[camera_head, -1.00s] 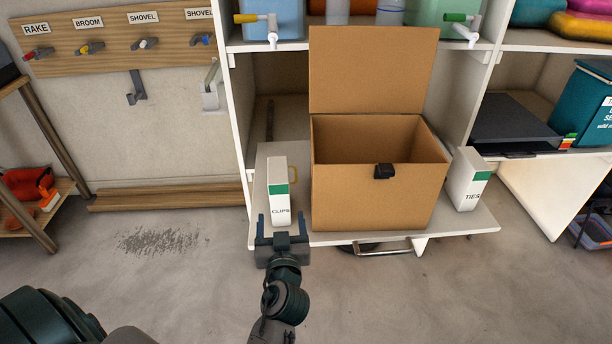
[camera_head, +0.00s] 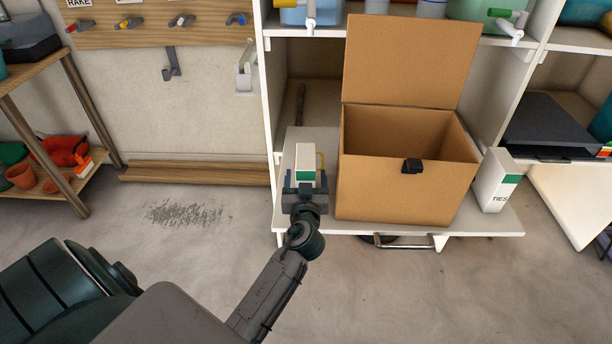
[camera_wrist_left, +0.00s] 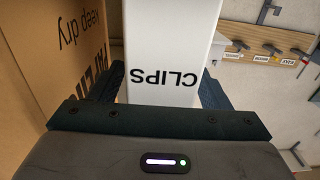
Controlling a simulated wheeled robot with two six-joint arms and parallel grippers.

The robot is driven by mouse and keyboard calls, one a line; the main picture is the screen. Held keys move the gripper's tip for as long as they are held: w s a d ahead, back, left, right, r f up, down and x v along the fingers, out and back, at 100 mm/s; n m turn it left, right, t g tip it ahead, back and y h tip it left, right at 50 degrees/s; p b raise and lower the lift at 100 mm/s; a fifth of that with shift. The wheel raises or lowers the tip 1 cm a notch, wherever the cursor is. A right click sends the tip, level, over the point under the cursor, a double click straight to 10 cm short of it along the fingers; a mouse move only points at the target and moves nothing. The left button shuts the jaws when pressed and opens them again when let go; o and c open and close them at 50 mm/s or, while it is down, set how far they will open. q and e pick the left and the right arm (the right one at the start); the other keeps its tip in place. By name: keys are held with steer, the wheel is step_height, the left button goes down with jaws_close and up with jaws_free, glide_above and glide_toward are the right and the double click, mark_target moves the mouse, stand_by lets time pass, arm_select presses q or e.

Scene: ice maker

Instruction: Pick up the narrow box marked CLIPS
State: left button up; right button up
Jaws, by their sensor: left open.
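The narrow white box marked CLIPS (camera_head: 306,160), with a green band near its top, stands upright on the low shelf board left of the cardboard box. My left gripper (camera_head: 305,182) is in front of it and hides its lower part and label in the head view. In the left wrist view, the CLIPS box (camera_wrist_left: 172,45) lies between the two open fingers of my left gripper (camera_wrist_left: 165,90), its lettering upside down. A gap shows on the right finger's side; I cannot tell if either finger touches it. My right gripper is not in view.
The open cardboard box (camera_head: 400,180) stands close to the right, its lid up. The white box marked TIES (camera_head: 495,182) stands beyond it. A shelf upright (camera_head: 268,120) rises on the left. The floor (camera_head: 190,260) in front is mostly clear.

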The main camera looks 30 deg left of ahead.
arm_select(q)
steer(key=shift+w+a, duration=0.1)
steer(key=c, duration=1.1)
steer(key=shift+c, duration=0.2)
steer(key=shift+r, duration=0.15)
